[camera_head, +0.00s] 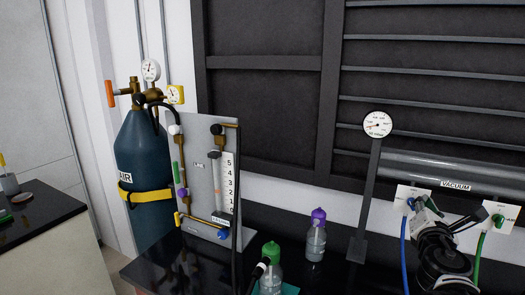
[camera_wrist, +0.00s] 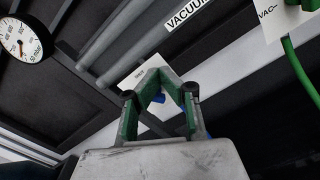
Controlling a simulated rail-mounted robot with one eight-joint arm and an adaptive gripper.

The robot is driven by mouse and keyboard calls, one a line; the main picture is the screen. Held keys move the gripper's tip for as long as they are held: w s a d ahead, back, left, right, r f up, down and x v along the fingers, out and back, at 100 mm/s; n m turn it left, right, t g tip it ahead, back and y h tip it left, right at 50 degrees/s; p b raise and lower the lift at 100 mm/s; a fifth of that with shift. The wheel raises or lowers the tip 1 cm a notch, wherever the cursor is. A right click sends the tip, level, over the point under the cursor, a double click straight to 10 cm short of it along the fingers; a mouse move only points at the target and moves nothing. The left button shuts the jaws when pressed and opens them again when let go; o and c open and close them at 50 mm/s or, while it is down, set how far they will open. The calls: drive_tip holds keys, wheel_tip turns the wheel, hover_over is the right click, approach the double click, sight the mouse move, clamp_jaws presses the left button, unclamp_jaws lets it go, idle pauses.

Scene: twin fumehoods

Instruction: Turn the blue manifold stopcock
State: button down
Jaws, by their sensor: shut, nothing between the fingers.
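The blue stopcock (camera_head: 411,203) shows as a small blue part on the left white manifold plate (camera_head: 404,192), with a blue hose hanging below it. In the wrist view my gripper (camera_wrist: 162,72) is shut and empty, its green-padded fingers meeting in front of the white plate (camera_wrist: 132,76). Blue parts (camera_wrist: 158,98) show through the gap between the fingers; I cannot tell whether they are stopcock or hose. In the head view my gripper (camera_head: 432,205) is beside the blue stopcock, partly over the plate. Whether they touch is unclear.
A second white plate (camera_head: 499,215) with a green fitting and green hose stands to the right. The vacuum pipe (camera_head: 430,169) runs above. A dial gauge (camera_head: 377,124) stands on a post at left. Bottles with purple (camera_head: 317,240) and green (camera_head: 270,252) caps stand on the bench.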

drive_tip(key=p+v, duration=0.1)
drive_tip(key=v, duration=0.5)
idle(0.3)
drive_tip(key=shift+p, duration=0.3)
drive_tip(key=w+d+m+p, duration=0.1)
drive_tip(key=w+m+p, duration=0.1)
drive_tip(key=w+m, duration=0.4)
drive_tip(key=shift+d+r, duration=0.25)
drive_tip(key=shift+d, duration=0.1)
idle(0.5)
drive_tip(key=shift+w+a+f+b, duration=0.1)
drive_tip(key=shift+a+f+b, duration=0.2)
drive_tip(key=shift+f+b, duration=0.2)
idle(1.0)
